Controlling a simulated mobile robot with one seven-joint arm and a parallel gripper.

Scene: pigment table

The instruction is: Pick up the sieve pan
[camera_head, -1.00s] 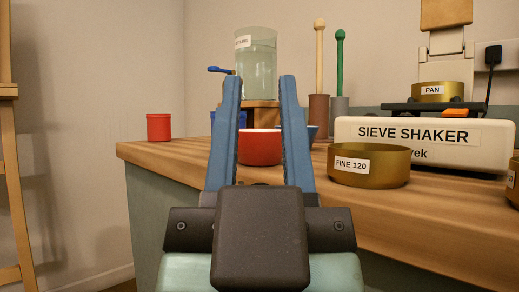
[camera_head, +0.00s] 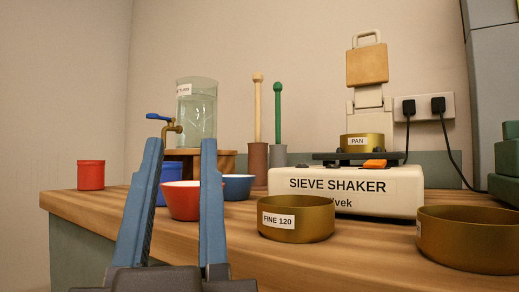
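The sieve pan (camera_head: 362,144) is a small brass dish labelled PAN. It sits on the dark plate (camera_head: 335,157) on top of the white sieve shaker (camera_head: 350,203), right of centre. My gripper (camera_head: 181,143) is in the lower left of the view with its two blue fingers apart and nothing seen between them. It is well to the left of the pan and nearer the camera. A raised wooden-faced lid (camera_head: 367,66) stands above and behind the pan.
A brass sieve labelled FINE 120 (camera_head: 310,219) and a larger brass sieve (camera_head: 480,250) stand in front of the shaker. A red bowl (camera_head: 178,201), blue bowl (camera_head: 237,187), red cup (camera_head: 91,175) and glass tank (camera_head: 203,105) are left. Plugs and cables (camera_head: 448,150) hang behind.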

